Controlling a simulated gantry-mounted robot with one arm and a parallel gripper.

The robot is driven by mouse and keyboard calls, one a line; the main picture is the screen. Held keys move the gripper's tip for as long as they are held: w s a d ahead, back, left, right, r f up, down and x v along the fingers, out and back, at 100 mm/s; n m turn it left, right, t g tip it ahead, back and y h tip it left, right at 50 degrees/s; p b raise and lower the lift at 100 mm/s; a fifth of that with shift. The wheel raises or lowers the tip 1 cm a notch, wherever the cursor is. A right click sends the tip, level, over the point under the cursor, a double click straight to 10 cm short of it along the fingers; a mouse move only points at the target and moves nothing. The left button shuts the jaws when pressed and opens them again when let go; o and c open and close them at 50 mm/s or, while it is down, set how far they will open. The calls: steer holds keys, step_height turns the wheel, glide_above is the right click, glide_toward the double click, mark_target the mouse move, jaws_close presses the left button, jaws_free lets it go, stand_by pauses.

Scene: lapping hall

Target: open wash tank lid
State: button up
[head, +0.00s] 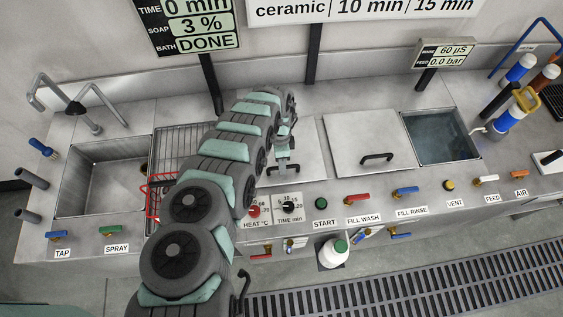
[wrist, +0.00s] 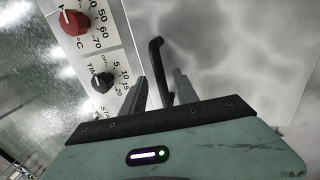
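The wash tank lid (head: 307,150) is a flat metal plate behind the heat and time dials, partly hidden by my arm in the head view. It looks closed. In the wrist view the pale lid (wrist: 235,50) fills the right side, and its black bar handle (wrist: 157,58) runs in between my fingers. My gripper (wrist: 161,76) is open, with one finger on each side of the handle and gaps showing. In the head view my gripper (head: 284,168) is low over the lid's front part; the handle there is hidden or too small to tell.
A second lid (head: 352,138) with a black handle lies to the right, beside an uncovered water-filled tank (head: 445,137). The heat knob (wrist: 73,22) and time knob (wrist: 102,82) are close left of my fingers. A red-handled wire basket (head: 177,140) and a sink (head: 100,185) are left.

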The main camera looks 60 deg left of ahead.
steer(key=shift+f, duration=0.1)
steer(key=shift+c, duration=0.6)
jaws_close()
stand_by(0.9)
